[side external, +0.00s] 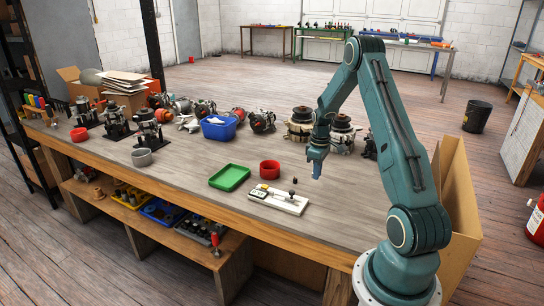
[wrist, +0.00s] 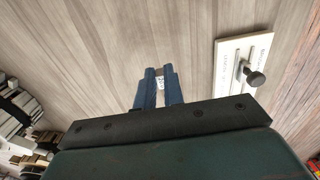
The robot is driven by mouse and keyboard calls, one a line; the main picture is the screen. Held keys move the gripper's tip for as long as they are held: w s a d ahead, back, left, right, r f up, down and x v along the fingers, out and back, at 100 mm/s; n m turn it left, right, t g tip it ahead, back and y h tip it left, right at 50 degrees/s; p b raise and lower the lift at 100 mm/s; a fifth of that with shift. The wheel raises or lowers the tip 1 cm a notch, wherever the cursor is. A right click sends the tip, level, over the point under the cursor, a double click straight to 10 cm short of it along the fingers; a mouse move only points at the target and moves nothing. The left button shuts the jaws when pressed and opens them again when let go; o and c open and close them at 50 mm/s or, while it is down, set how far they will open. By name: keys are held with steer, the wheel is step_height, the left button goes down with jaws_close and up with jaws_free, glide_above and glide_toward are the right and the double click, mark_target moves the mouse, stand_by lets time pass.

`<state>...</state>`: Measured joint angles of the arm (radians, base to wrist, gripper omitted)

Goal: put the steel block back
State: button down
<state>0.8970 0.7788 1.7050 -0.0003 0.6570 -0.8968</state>
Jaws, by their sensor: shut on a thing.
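My gripper (side external: 317,171) hangs over the right part of the workbench, fingers pointing down, behind and right of a white board. In the wrist view my gripper (wrist: 159,86) is shut on a small pale block with dark marks, the steel block (wrist: 160,83), seen between the blue fingertips. In the side view the fingers hide the block. The wrist view shows the board (wrist: 232,65) to the right of the fingers, with lettering and the black knob (wrist: 254,78).
A red bowl (side external: 269,169) and a green tray (side external: 229,178) stand left of my gripper. Bare bench surrounds the board, with the front edge close by.

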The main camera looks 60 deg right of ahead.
mark_target(316, 189)
steer(key=shift+f, duration=2.1)
steer(key=shift+f, duration=0.15)
steer(key=c, duration=1.5)
jaws_free()
step_height(316, 189, up, 12)
steer(key=shift+f, duration=0.1)
steer(key=shift+r, duration=0.3)
